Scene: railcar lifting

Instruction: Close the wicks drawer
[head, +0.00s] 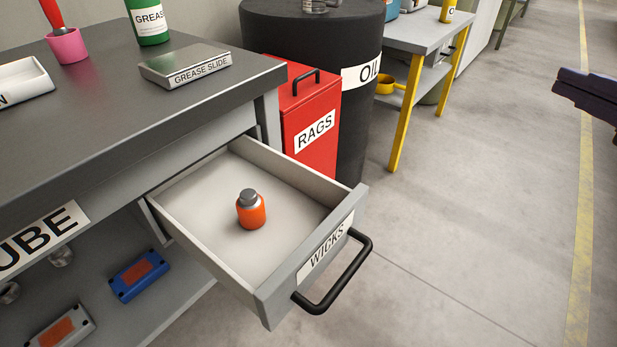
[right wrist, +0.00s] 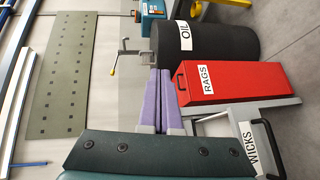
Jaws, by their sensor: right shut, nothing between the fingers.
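The wicks drawer (head: 283,289) stands pulled out from under the bench top in the head view, with a WICKS label and a black bar handle (head: 337,280) on its front. An orange bottle with a grey cap (head: 251,210) stands upright inside it. The drawer front also shows at the lower right of the right wrist view (right wrist: 248,148). My right gripper (head: 563,87) is at the right edge of the head view, well away from the drawer. Its purple fingers in the right wrist view (right wrist: 158,74) are shut and empty. My left gripper is not in view.
A red RAGS bin (head: 311,115) and a black OIL drum (head: 290,45) stand just behind the drawer. A grease slide box (head: 185,65) lies on the dark bench top (head: 110,110). A yellow-legged table (head: 425,30) stands further back. The floor right of the drawer is clear.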

